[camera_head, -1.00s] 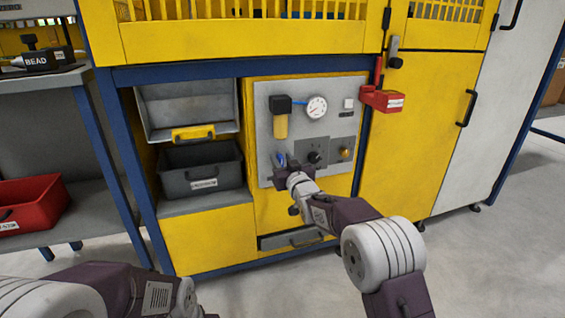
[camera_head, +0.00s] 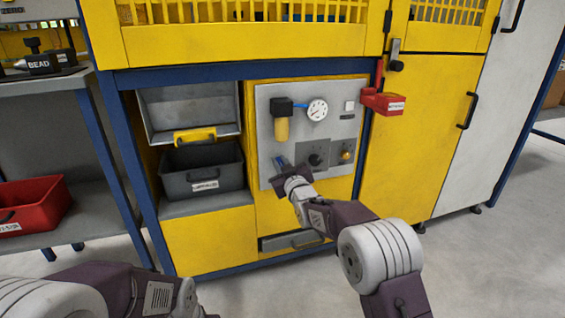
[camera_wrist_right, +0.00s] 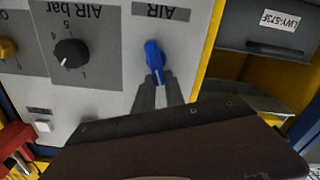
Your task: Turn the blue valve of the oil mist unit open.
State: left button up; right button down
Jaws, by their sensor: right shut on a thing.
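The blue valve (camera_wrist_right: 154,58) is a small lever handle on the grey panel beside the upside-down AIR label in the right wrist view. My right gripper (camera_wrist_right: 159,90) is shut on the lower end of its lever. The lever stands nearly upright in that picture, slightly tilted. In the head view, a little of the blue valve (camera_head: 281,161) shows above my right gripper (camera_head: 283,171), which hides most of it. The panel (camera_head: 345,120) of the unit carries a gauge (camera_head: 317,110) and a yellow-bowled filter (camera_head: 281,125). My left arm shows at the lower left; its fingers are out of view.
A red holder (camera_head: 383,101) juts out at the panel's upper right. Grey bins (camera_head: 200,180) stand left of the panel. Open floor lies to the right.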

aim_at(272, 164)
jog(key=shift+s+a+f+n+p, duration=0.1)
jog(key=shift+a+f+n+p, duration=0.3)
jog(key=shift+n, duration=1.9)
jog(key=shift+s+a+f+n+p, duration=0.15)
jog(key=shift+f+n+p, duration=0.4)
jog(key=shift+n, duration=1.75)
jog(key=shift+a+f+n+p, duration=0.3)
jog(key=shift+n+p, duration=0.25)
jog(key=shift+n, duration=1.75)
jog(key=shift+f, duration=0.1)
jog(key=c, duration=1.4)
grip_release()
